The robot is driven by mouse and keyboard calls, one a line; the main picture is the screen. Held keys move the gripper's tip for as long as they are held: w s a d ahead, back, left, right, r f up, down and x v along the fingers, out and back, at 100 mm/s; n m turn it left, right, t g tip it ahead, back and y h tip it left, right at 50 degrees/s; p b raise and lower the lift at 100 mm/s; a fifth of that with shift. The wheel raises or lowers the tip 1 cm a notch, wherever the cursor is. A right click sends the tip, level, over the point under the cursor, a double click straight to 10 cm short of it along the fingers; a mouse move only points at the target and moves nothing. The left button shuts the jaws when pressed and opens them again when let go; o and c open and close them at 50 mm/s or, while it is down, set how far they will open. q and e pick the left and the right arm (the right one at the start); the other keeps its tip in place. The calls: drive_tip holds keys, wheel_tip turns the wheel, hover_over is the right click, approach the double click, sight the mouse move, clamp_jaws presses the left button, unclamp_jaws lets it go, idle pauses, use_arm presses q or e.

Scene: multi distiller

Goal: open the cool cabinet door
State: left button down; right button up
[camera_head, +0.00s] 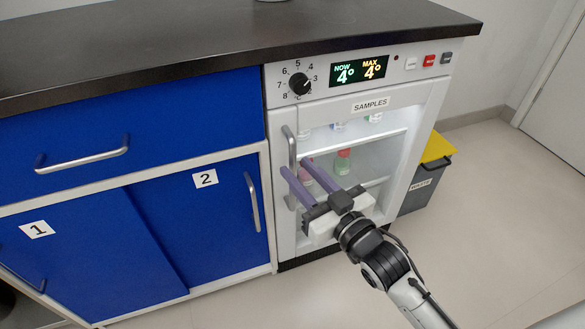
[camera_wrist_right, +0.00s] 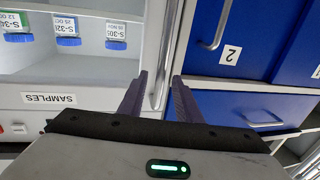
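The cool cabinet (camera_head: 360,100) stands right of the blue units. Its white-framed door (camera_head: 415,140) looks shut, with lit shelves and sample bottles showing through its glass. The vertical grey door handle (camera_head: 292,150) is on the door's left side. My right gripper (camera_head: 294,166) is open in front of the handle, its purple fingers pointing at the door. In the right wrist view, the handle (camera_wrist_right: 167,50) runs between the two spread fingertips (camera_wrist_right: 159,76), with gaps on both sides. Whether the fingertips reach as deep as the bar is hard to tell. My left gripper is out of view.
A blue drawer (camera_head: 190,115) and blue doors numbered 1 and 2 (camera_head: 205,210) with handles are on the left. A dark worktop (camera_head: 200,40) runs above. A grey waste bin with a yellow lid (camera_head: 437,148) stands right of the cabinet. The floor in front is clear.

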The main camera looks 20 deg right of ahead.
sight(294, 166)
drive_tip(key=shift+b+x, duration=0.35)
drive_tip(key=shift+x, duration=1.3)
clamp_jaws()
